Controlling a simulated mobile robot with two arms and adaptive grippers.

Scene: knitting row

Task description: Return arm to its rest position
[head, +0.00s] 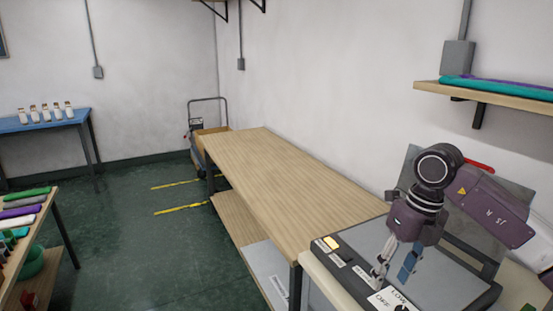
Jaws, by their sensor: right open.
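My right arm comes in from the right edge in the head view. My right gripper (391,273) points downward over the front part of a grey and black machine (345,252). Its two fingers are apart, with nothing seen between them. I cannot tell whether the fingertips touch the machine's top. The gripper and arm hide part of the machine. My left arm and left gripper are not in view.
A long wooden table (275,172) with a bare top runs along the wall. A shelf (490,92) with rolled fabric hangs above my arm. The green floor between is clear.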

